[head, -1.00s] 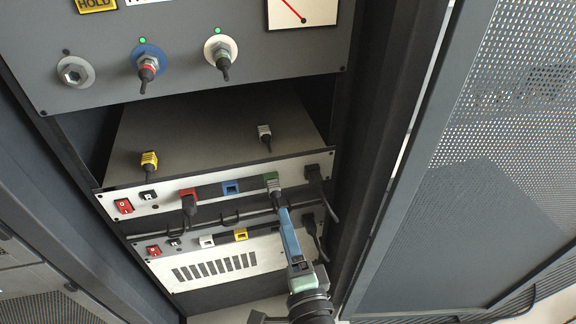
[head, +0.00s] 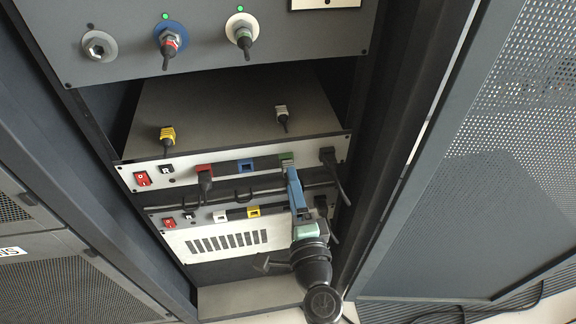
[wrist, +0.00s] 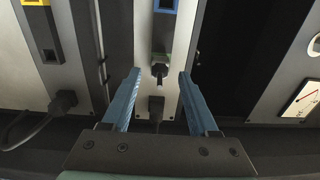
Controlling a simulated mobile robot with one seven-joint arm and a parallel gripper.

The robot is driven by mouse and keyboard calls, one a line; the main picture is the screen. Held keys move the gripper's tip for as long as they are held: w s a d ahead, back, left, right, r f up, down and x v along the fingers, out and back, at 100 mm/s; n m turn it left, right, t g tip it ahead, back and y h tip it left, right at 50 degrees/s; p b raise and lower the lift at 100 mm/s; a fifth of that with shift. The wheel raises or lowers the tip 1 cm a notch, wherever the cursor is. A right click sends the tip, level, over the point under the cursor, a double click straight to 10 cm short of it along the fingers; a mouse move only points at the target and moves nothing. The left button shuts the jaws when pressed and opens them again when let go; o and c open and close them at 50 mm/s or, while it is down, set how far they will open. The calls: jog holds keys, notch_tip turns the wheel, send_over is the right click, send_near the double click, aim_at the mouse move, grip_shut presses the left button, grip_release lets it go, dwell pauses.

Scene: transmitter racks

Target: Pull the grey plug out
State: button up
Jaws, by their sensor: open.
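A greyish plug (wrist: 160,70) sits in the port right of the blue port on the upper white panel. In the head view that port (head: 286,157) has a green edge, and my gripper hides most of the plug. My gripper (wrist: 159,76) is open, with one blue finger on each side of the plug in the wrist view. Contact with the plug cannot be told. The gripper also shows in the head view (head: 291,172), just in front of the panel. Another light grey plug (head: 281,112) with a short dark cable lies on top of the upper unit.
A black plug (head: 328,156) with a cable is close to the right, and a red plug (head: 204,172) is left of the empty blue port (head: 245,166). A yellow plug (head: 167,134) lies on the unit. A perforated door (head: 480,180) stands open at the right.

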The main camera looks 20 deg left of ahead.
jog(key=shift+b+x, duration=0.3)
jog(key=shift+x, duration=1.45)
grip_shut()
dwell(0.4)
jog(key=shift+s+d, duration=0.1)
dwell(1.1)
jog(key=shift+b+v, duration=0.4)
jog(key=shift+v, duration=2.45)
